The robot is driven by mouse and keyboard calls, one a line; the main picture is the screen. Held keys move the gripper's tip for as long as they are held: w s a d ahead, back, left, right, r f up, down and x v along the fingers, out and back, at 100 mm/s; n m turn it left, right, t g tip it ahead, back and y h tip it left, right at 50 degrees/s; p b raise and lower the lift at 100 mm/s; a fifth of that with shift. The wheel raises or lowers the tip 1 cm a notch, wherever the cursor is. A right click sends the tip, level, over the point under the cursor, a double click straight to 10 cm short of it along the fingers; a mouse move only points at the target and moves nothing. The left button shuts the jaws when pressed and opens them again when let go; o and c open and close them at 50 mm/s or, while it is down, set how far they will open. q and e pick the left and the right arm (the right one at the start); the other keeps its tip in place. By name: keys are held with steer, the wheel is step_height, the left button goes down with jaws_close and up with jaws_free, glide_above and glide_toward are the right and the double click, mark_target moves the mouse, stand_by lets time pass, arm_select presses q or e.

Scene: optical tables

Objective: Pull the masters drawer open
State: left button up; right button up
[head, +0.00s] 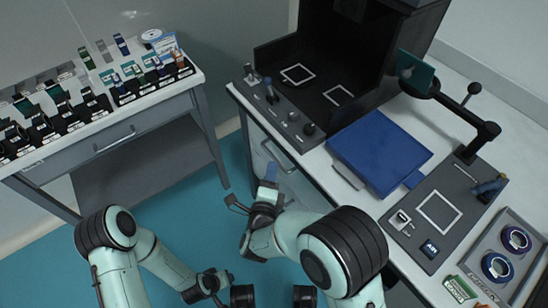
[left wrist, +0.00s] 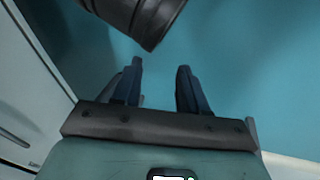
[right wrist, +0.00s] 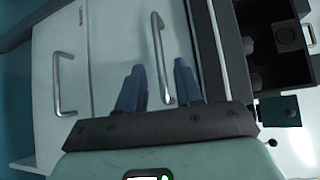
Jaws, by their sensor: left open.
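A drawer with a silver bar handle (head: 281,155) is in the front of the right-hand table, below its top. It looks shut. I cannot read a label that marks it as the masters drawer. My right gripper (head: 253,188) is open and empty in front of this table. In the right wrist view a bar handle (right wrist: 158,50) lies beyond and partly between my right gripper's fingertips (right wrist: 159,68), and I see no grip on it. My left gripper (head: 222,280) is open and empty, low over the floor; its fingers (left wrist: 159,68) also show in the left wrist view.
The left table has its own drawer handle (head: 114,140) and carries several dark holders. A second handle (right wrist: 62,83) shows in the right wrist view. Teal floor (head: 185,215) between the tables is clear.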

mark_target(274, 157)
steer(key=w, duration=0.4)
steer(key=w+d+f, duration=0.1)
steer(key=w, duration=0.1)
steer(key=shift+w+b, duration=0.25)
steer(key=shift+b, duration=0.15)
jaws_close()
